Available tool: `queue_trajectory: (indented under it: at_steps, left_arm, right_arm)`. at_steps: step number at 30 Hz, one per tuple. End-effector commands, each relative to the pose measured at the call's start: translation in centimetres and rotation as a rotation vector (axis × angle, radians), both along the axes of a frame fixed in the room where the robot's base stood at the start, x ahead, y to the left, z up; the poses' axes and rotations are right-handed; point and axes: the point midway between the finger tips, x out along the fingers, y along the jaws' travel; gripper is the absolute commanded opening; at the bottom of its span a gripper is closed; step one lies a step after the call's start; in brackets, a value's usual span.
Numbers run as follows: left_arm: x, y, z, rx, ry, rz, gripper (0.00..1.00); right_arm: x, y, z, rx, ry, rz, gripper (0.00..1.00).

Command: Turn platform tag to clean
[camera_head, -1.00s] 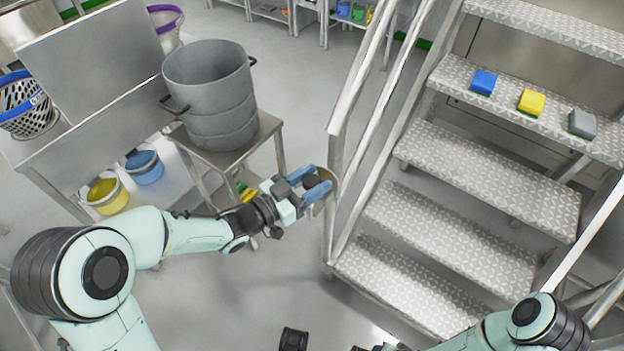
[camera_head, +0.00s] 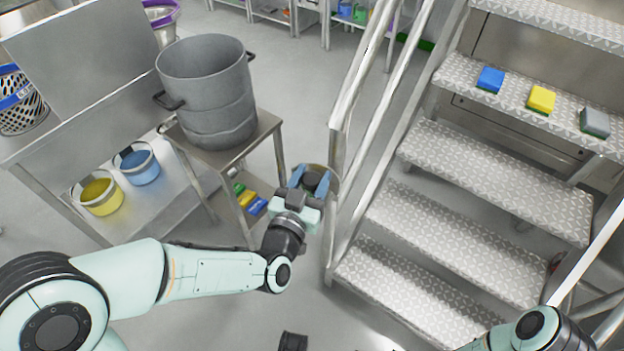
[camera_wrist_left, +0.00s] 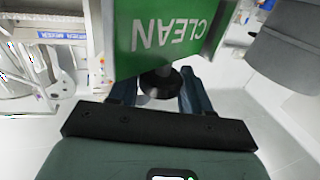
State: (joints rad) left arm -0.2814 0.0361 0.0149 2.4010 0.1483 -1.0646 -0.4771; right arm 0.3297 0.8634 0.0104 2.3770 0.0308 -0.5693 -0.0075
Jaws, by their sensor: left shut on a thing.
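The platform tag shows in the left wrist view as a green plate (camera_wrist_left: 170,28) with white CLEAN lettering, upside down in that picture. A round black knob (camera_wrist_left: 160,83) sits at its edge, between the blue fingers of my left gripper (camera_wrist_left: 158,92). In the head view my left gripper (camera_head: 311,181) is at the stair's left handrail, its fingers on either side of the dark knob (camera_head: 312,182). The gripper is shut on the knob. The lettering cannot be read in the head view. My right gripper is out of view; only part of my right arm shows at lower right.
Metal stairs (camera_head: 480,190) with handrails (camera_head: 350,110) stand to the right. Blue (camera_head: 490,79), yellow (camera_head: 541,98) and grey (camera_head: 594,122) sponges lie on an upper step. A large grey pot (camera_head: 207,95) stands on a small table (camera_head: 243,140) to the left.

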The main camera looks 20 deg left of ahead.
Motion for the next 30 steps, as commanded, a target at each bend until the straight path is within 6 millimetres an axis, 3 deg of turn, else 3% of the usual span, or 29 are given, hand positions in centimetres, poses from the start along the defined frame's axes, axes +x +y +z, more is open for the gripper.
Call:
queue_trajectory:
  at_steps: [15, 30]
  left_arm:
    - [0.0, -0.2, 0.3, -0.003, -0.005, 0.407, 0.17]
    - [0.1, -0.1, 0.4, -0.007, -0.009, 0.536, 0.17]
  right_arm:
    - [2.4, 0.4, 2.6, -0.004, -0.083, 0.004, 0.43]
    - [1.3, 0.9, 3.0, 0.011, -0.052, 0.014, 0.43]
